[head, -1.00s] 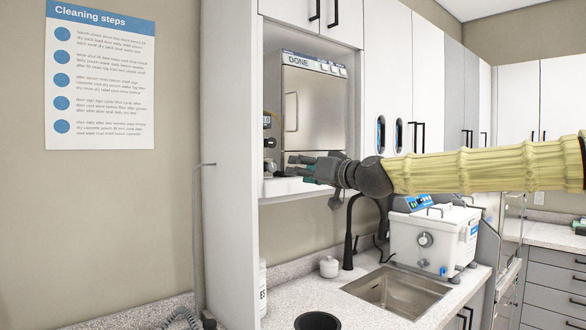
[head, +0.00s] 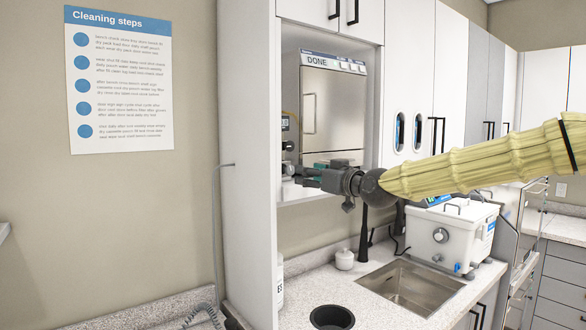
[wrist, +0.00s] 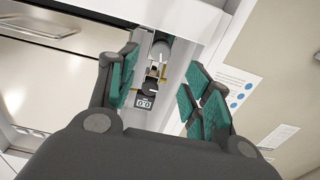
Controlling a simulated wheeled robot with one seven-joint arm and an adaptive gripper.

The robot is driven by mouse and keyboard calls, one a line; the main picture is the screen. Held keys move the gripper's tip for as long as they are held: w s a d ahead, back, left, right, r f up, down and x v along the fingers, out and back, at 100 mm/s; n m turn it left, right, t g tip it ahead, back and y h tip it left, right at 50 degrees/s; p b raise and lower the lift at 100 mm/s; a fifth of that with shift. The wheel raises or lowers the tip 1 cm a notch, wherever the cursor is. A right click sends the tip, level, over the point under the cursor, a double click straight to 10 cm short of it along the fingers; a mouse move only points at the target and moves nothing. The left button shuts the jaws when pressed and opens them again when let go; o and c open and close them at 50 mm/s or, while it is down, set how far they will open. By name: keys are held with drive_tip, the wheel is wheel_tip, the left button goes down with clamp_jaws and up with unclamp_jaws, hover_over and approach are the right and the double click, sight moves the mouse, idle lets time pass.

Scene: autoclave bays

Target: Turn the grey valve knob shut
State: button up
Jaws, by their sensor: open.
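A small dark grey round knob (head: 287,146), which looks like the valve knob, sits on the fittings left of the autoclave. In the wrist view the dark knob (wrist: 150,88) shows between my fingers, beside a small display (wrist: 146,102) reading 0.0. Brass parts and a grey cylinder (wrist: 162,50) are in line with it. My gripper (head: 303,175) is just below and right of the knob in the head view. Its green-padded fingers are open, with nothing between the pads (wrist: 163,92). I see no contact with the knob.
The autoclave (head: 332,105) stands in the cabinet bay, its panel reading DONE. The bay's white side panel (head: 247,170) is close left of the fittings. Below are a sink (head: 412,288), a white lidded pot (head: 344,259) and a white bath unit (head: 455,235).

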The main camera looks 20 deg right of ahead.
sight(291, 170)
drive_tip(key=shift+p+x, duration=1.6)
drive_tip(key=shift+x, duration=2.55)
drive_tip(key=shift+f, duration=0.1)
drive_tip(key=c, duration=1)
